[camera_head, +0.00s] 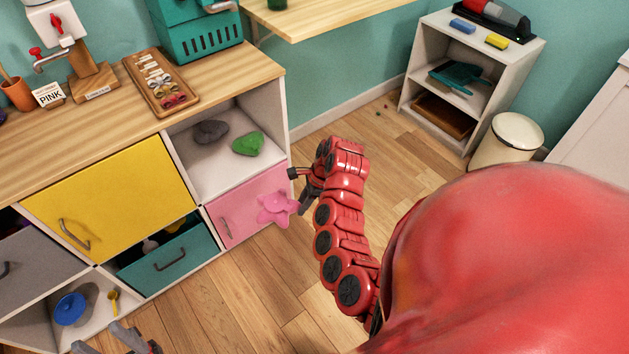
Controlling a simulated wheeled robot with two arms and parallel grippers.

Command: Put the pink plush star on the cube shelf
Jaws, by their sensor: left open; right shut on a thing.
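The pink plush star (277,208) hangs in front of the pink door (232,212) of the cube shelf (235,75). My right gripper (298,200) is shut on the star's right side. Whether the star touches the door cannot be told. The open white compartment (197,182) above the pink door holds a grey plush piece (211,132) and a green one (248,144). My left gripper (112,342) is open and empty at the bottom left edge, partly cut off, near the lower compartment.
The teal drawer (170,262) is partly open. A white bin (507,140) stands at the right.

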